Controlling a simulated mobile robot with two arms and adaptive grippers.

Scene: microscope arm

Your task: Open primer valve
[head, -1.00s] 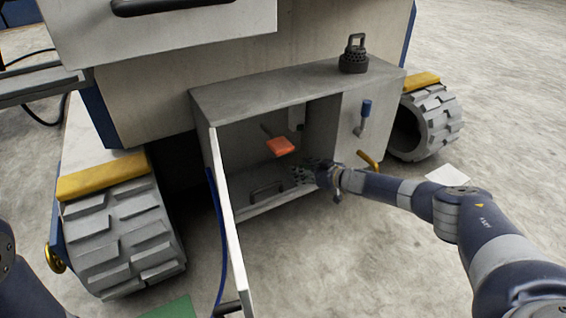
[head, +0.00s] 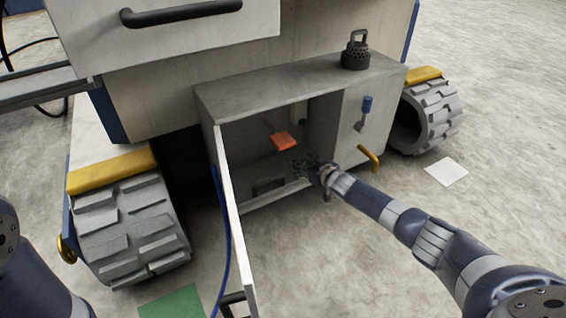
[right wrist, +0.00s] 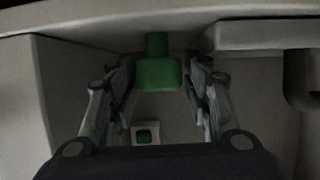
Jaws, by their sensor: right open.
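My right gripper (head: 306,163) reaches into the open lower compartment of the machine. In the right wrist view the gripper (right wrist: 160,80) is open, with a green knob-like part (right wrist: 157,73) showing between its fingers. I cannot tell whether they touch it. An orange paddle-shaped handle (head: 284,141) shows inside the compartment in the head view, above and left of the gripper. I cannot tell which part is the primer valve. My left gripper is out of view.
The open door (head: 233,220) stands out at the compartment's left. A blue-handled lever (head: 366,105) and a yellow handle (head: 369,157) are on the panel to the right. A small green-and-white block (right wrist: 145,134) shows lower in the right wrist view. Tracked wheels flank the compartment.

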